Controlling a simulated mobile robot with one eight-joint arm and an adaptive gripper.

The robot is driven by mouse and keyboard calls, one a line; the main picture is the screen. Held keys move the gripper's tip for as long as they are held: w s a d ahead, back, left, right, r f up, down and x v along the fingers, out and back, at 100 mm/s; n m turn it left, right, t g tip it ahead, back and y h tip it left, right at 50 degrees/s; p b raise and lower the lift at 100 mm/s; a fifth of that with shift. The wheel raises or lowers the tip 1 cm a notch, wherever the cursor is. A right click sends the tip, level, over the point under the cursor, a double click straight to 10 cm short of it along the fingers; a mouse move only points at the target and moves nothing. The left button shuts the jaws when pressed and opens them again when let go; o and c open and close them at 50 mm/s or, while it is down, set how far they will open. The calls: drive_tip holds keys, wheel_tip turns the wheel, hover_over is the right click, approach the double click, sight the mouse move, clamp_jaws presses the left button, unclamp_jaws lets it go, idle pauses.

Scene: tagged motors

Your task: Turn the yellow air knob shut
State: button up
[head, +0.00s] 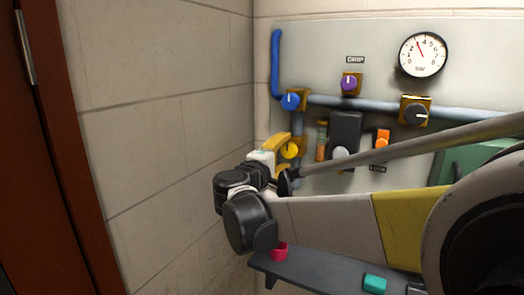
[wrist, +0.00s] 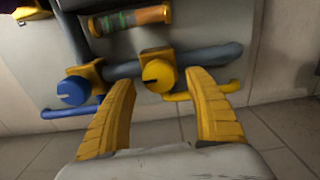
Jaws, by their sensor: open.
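The yellow air knob (wrist: 158,76) sits on a yellow valve body on a grey pipe in the wrist view. Its face has a short dark mark towards the left. My gripper (wrist: 160,84) has two yellow ribbed fingers, spread apart, with the knob between and just beyond the tips. I cannot tell whether either finger touches it. In the head view the yellow knob (head: 290,150) is at the lower left of the panel, partly covered by my gripper (head: 277,145), which points at it from the left.
A blue knob (wrist: 73,90) is left of the yellow one, with a striped tube (wrist: 130,20) nearby. The panel also carries a purple knob (head: 349,83), a black knob (head: 415,114), a gauge (head: 423,54) and an orange switch (head: 382,138). A shelf (head: 320,277) holds a pink cup (head: 280,252).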

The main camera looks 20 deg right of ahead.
drive_tip(key=v, duration=1)
